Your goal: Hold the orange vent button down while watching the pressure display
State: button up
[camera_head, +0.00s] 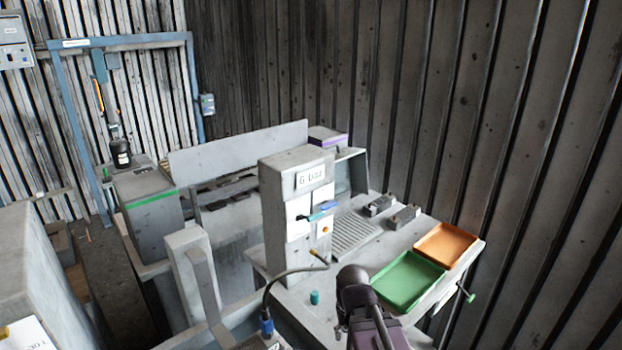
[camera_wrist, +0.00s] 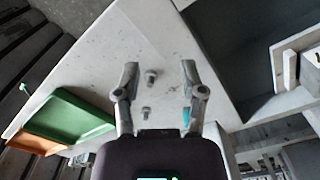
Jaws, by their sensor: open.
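The pressure display (camera_head: 311,177) reads "6 bar" in dark print on a white panel, high on a grey upright housing. The orange vent button (camera_head: 325,229) is a small round spot on a pale plate lower on the same face. A teal lever-like part (camera_head: 322,211) sits just above it. My gripper (camera_wrist: 160,68) is open and empty in the wrist view, its two fingers apart above the pale tabletop. Neither the button nor the display can be made out in the wrist view. In the head view my dark arm is in front of the housing, lower right, apart from the button.
A green tray (camera_head: 408,281) and an orange tray (camera_head: 446,244) lie right on the bench. A teal cylinder (camera_head: 314,297) stands near the front. A dark hose (camera_head: 285,275) curves before the housing. Grey blocks (camera_head: 403,217) lie behind.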

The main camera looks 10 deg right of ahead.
dwell(0.8)
grip_shut()
dwell(1.0)
